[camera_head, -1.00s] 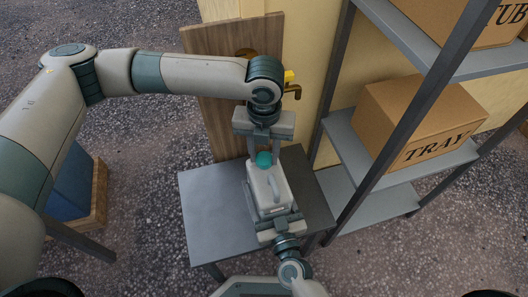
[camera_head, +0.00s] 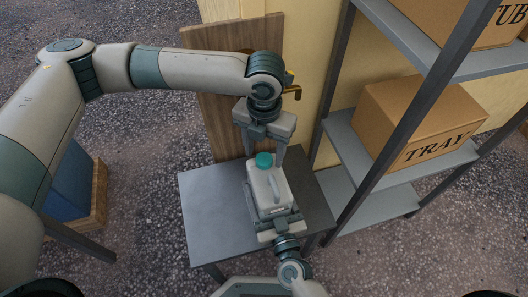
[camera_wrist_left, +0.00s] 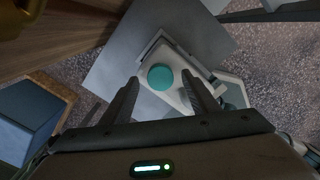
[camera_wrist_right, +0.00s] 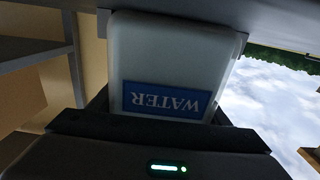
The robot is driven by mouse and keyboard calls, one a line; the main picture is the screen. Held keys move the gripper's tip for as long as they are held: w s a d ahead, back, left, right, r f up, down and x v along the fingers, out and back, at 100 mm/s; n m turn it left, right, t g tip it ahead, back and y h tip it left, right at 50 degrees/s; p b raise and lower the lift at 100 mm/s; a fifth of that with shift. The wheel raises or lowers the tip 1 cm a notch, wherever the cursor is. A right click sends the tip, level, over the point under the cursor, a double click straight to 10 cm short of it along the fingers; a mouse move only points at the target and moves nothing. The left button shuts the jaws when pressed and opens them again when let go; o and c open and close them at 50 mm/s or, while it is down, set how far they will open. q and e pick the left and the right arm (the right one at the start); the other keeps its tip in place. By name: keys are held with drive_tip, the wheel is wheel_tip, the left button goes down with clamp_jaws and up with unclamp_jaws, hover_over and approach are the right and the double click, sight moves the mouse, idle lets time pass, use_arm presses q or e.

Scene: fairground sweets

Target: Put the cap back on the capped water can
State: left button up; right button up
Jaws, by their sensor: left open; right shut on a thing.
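The white water can (camera_head: 262,190) stands upright over the small grey table. Its teal cap (camera_head: 264,159) sits on top of the can's neck; I cannot tell how tightly. The cap also shows in the left wrist view (camera_wrist_left: 160,77), between the fingers and apart from them. My left gripper (camera_head: 264,152) is open above the can, one finger on each side of the cap. My right gripper (camera_head: 276,222) is shut on the can's near, lower part. In the right wrist view the can's blue WATER label (camera_wrist_right: 166,100) shows between the fingers.
The grey table (camera_head: 207,205) has free room left of the can. A wooden board (camera_head: 223,110) with a brass tap (camera_head: 291,91) stands behind it. A grey shelf rack (camera_head: 347,142) with a TRAY carton (camera_head: 415,125) is close on the right. A blue-sided wooden box (camera_head: 75,190) is at left.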

use_arm(q)
wheel_tip(320, 180, up, 11)
idle(0.4)
use_arm(e)
drive_tip(key=o, duration=2.2)
drive_tip(key=shift+c, duration=0.2)
drive_tip(key=shift+s, duration=0.1)
use_arm(q)
drive_tip(key=shift+f, duration=0.1)
use_arm(e)
drive_tip(key=v, duration=1.7)
use_arm(q)
drive_tip(key=shift+d, duration=0.1)
use_arm(e)
drive_tip(key=shift+s+d, duration=0.15)
